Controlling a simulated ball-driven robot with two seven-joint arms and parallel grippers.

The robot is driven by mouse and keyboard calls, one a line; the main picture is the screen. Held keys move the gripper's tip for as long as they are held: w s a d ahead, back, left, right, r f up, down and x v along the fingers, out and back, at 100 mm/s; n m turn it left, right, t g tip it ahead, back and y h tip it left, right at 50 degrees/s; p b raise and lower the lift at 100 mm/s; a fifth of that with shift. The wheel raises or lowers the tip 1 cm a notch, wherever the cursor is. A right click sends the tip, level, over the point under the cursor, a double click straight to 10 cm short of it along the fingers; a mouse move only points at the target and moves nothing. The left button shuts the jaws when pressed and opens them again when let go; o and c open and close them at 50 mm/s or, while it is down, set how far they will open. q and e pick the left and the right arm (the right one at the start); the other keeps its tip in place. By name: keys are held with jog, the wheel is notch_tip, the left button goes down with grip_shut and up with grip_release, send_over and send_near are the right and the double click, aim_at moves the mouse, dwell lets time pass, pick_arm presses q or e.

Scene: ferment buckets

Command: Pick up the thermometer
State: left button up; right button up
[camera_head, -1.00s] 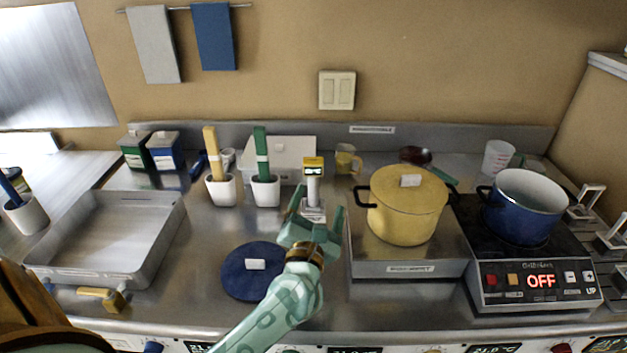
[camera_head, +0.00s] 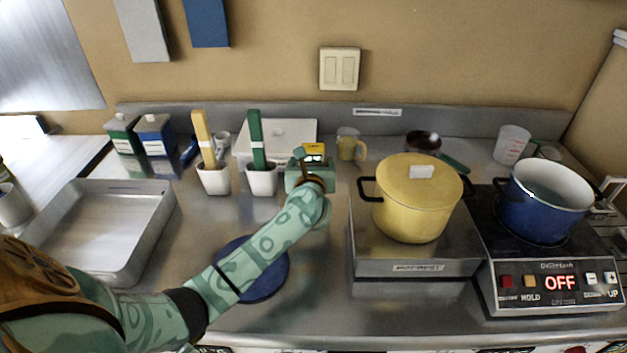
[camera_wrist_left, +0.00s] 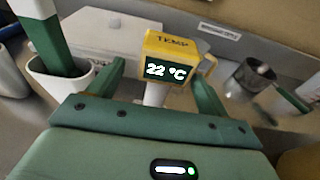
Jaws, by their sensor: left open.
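The thermometer (camera_wrist_left: 168,62) has a yellow head marked TEMP with a lit display reading 22 °C, on a white stem. In the left wrist view it stands upright between the two fingers of my left gripper (camera_wrist_left: 160,85), which is open around it. I cannot tell whether either finger touches it. In the head view only the yellow top of the thermometer (camera_head: 314,149) shows above my left gripper (camera_head: 308,165); the gripper hides its stem and base. My right gripper is not in view.
A white holder with a green-handled tool (camera_head: 262,180) stands just left of the gripper. The yellow pot (camera_head: 415,205) stands on a raised metal block to the right. A yellow mug (camera_head: 348,143) is behind. A blue disc (camera_head: 262,285) lies under my forearm.

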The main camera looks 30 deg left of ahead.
pick_arm(q)
jog(key=b+x, duration=0.1)
jog(key=x, duration=0.3)
jog(key=shift+w+f, duration=0.2)
jog(key=shift+w, duration=0.1)
jog(key=shift+r, duration=0.1)
jog(key=c, duration=1.6)
